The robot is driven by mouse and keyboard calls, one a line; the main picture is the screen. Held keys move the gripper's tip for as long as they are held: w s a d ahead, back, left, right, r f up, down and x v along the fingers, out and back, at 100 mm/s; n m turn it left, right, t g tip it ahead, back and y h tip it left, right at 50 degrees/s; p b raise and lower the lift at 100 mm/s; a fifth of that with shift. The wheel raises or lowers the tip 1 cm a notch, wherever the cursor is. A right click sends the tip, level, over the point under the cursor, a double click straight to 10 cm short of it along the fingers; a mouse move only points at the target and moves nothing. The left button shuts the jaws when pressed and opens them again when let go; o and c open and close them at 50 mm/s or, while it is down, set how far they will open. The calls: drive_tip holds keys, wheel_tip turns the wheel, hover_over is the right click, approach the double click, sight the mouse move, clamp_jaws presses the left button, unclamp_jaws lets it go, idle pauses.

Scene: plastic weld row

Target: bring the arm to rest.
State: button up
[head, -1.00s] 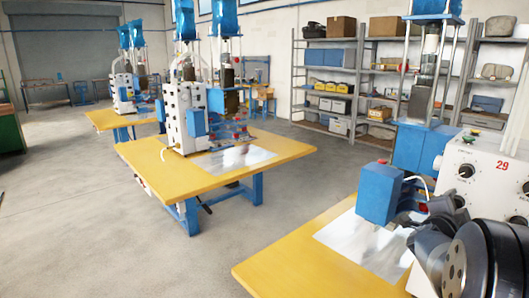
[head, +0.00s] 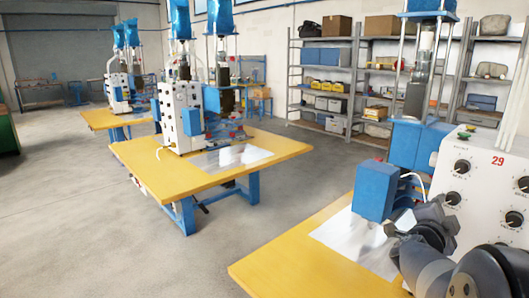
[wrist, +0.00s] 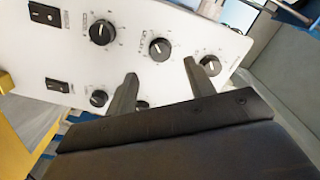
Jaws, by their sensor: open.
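My gripper (wrist: 160,82) shows in the wrist view with its two dark fingers spread apart and nothing between them. It faces the white control panel (wrist: 75,50) with black knobs and switches. The fingers cover part of the panel's lower edge and one knob; I cannot tell how large the gap to the panel is. In the head view the same panel, marked 29, belongs to the white welding machine (head: 480,185) at the right. My arm is folded in front of it at the lower right, and the fingertips are hard to make out there.
The machine stands on a yellow table (head: 285,258) with a shiny metal plate (head: 350,245) and a blue box (head: 375,190) close to my arm. Another yellow table (head: 265,175) with a machine stands further back. Shelves (head: 345,85) line the back wall. Grey floor (head: 90,220) is open at the left.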

sight(451, 201)
drive_tip(key=p+x, duration=0.1)
drive_tip(key=x, duration=0.5)
drive_tip(key=shift+d+r, duration=0.1)
drive_tip(key=shift+w+d+m+b, duration=0.15)
drive_tip(key=shift+m+b, duration=0.15)
drive_tip(key=shift+b, duration=0.05)
drive_tip(key=shift+m+b, duration=0.4)
drive_tip(key=shift+m, duration=0.5)
drive_tip(key=m+b, duration=0.1)
drive_tip(key=m, duration=0.2)
drive_tip(key=shift+m, duration=0.3)
drive_tip(key=m+b, duration=0.1)
drive_tip(key=m, duration=0.4)
drive_tip(key=shift+f, duration=0.2)
drive_tip(key=m, duration=0.5)
drive_tip(key=shift+m, duration=0.4)
drive_tip(key=m+p, duration=0.1)
drive_tip(key=m, duration=0.2)
drive_tip(key=shift+m, duration=0.6)
drive_tip(key=shift+a+f, duration=0.1)
drive_tip(key=shift+a, duration=0.1)
